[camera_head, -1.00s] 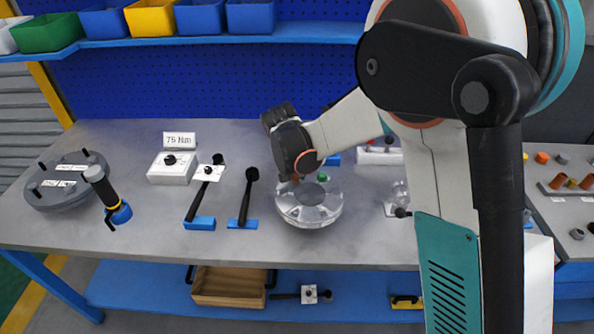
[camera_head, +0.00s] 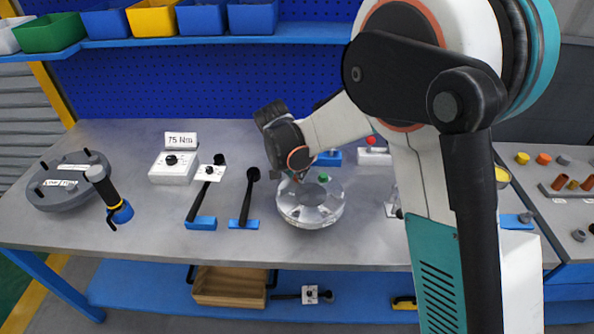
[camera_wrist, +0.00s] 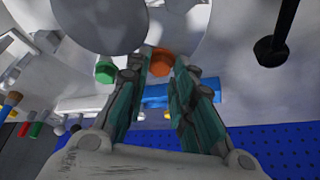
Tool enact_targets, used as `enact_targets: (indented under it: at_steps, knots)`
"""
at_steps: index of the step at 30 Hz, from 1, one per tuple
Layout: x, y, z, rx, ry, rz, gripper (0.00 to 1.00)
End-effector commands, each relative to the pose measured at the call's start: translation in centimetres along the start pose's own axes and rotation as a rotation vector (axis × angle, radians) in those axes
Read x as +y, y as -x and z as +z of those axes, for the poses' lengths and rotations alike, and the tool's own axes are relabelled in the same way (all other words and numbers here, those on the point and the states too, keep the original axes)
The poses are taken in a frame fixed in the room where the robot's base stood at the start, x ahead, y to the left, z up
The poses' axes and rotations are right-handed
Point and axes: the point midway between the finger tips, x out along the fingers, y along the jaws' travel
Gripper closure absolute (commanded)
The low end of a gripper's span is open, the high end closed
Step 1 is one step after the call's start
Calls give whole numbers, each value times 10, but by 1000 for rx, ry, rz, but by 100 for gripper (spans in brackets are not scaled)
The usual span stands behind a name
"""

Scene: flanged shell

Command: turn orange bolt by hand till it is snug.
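The orange bolt (camera_wrist: 160,63) shows its hex head between my fingertips in the wrist view. My gripper (camera_wrist: 163,60) has one finger on each side of it, very close to its sides. I cannot tell whether the fingers press on it or stand slightly apart. The bolt sits at the edge of the round, clear flanged shell (camera_head: 311,213), which stands on the bench. In the head view my gripper (camera_head: 296,177) reaches down to the shell's back left rim, and the bolt is mostly hidden there. A green bolt (camera_wrist: 105,70) is on the same flange, left of my fingers in the wrist view.
Two black-handled tools (camera_head: 246,198) lie left of the shell, in blue holders. A white box (camera_head: 174,168) with a 75 Nm sign, a grey round part (camera_head: 70,182) and an upright black tool (camera_head: 108,192) stand farther left. The bench front before the shell is clear.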

Motion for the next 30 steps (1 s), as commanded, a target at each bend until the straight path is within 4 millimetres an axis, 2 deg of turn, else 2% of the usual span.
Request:
enact_targets:
  at_steps: [14, 17, 30]
  knots:
    - [1, 5, 1, -2, 1, 1, 60]
    - [0, 17, 0, -2, 1, 1, 60]
    - [0, 100, 1, -1, 2, 0, 60]
